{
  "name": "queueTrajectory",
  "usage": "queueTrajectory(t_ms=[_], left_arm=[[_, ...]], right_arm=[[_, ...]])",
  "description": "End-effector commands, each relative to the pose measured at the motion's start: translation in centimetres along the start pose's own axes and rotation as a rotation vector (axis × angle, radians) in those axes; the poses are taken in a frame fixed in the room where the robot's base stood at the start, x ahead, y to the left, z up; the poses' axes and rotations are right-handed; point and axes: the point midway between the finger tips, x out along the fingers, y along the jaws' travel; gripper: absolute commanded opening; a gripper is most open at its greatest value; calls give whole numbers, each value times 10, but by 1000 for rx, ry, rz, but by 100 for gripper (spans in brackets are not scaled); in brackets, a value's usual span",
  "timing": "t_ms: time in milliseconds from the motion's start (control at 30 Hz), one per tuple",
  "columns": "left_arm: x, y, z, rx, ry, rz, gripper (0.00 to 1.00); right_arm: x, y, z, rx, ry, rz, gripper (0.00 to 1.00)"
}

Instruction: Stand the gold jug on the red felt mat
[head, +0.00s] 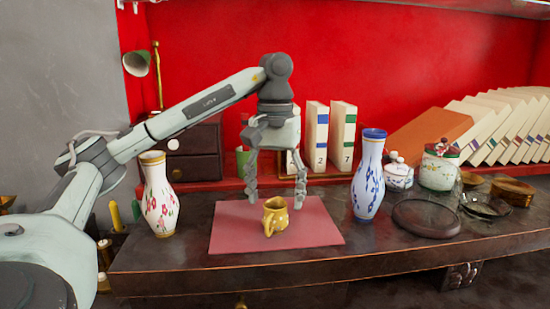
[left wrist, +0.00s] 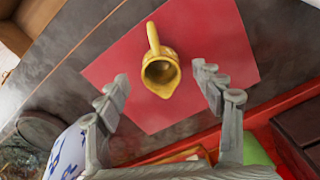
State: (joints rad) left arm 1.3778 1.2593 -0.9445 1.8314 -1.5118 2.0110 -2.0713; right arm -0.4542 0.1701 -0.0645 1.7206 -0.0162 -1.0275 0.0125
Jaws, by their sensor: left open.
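The gold jug (head: 276,216) stands upright on the red felt mat (head: 235,235), near its middle, in the head view. In the left wrist view the jug (left wrist: 160,72) is seen from above with its handle pointing away from the gripper, and the mat (left wrist: 215,40) lies around it. My left gripper (head: 276,196) points down above the mat, just behind and over the jug. Its fingers are spread wide; in the left wrist view the left gripper (left wrist: 165,88) has one finger to each side of the jug, apart from it. My right gripper is not in view.
A white floral vase (head: 160,200) stands left of the mat, and a blue-patterned vase (head: 368,180) stands close to its right. A dark round stand (head: 426,218) and lidded jars are further right. Upright books (head: 342,138) stand behind. The table's front edge is clear.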

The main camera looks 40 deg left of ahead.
Motion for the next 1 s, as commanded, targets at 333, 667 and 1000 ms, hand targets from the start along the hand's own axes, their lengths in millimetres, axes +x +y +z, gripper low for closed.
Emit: queueTrajectory(t_ms=[333,667,1000], left_arm=[[-39,0,-1,1,4,2,67],[-69,1,-1,2,3,0,67],[-82,0,0,0,0,-1,67]], right_arm=[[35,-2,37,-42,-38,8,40],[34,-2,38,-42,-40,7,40],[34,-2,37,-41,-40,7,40]])
